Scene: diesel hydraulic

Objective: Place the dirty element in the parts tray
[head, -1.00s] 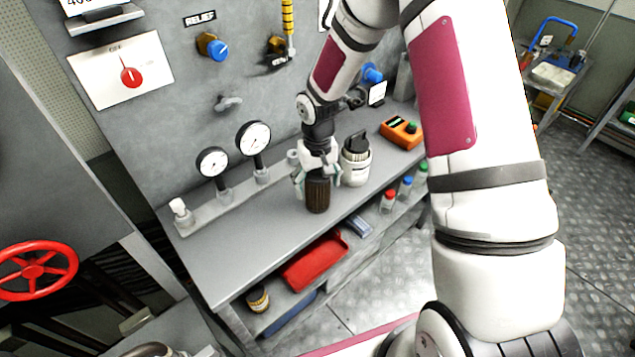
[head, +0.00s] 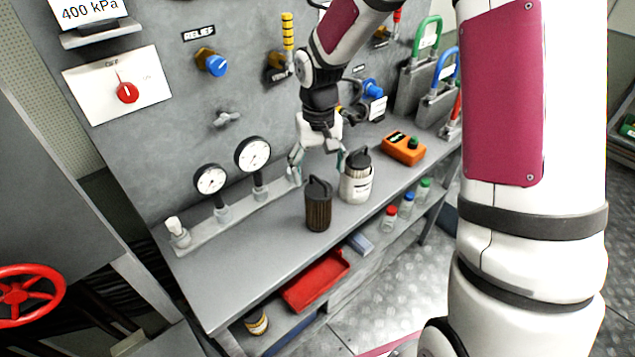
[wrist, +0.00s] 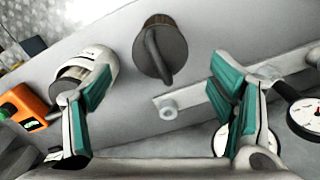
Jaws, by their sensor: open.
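The dark brown pleated element (head: 318,210), with a black cap and loop handle, stands upright on the grey bench (head: 225,275). I take it for the dirty element. My gripper (head: 318,160) is open and empty, above and behind the element, apart from it. In the wrist view the element's cap (wrist: 160,48) shows beyond and between the open fingers (wrist: 162,72). A red tray (head: 316,282), probably the parts tray, lies on the shelf below the bench; it looks empty.
A white canister (head: 356,187) holding a pale, black-capped element stands close right of the dark element. Two gauges (head: 252,155) rise behind. An orange device (head: 403,148) and small capped bottles (head: 390,217) are to the right. The bench's front left is clear.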

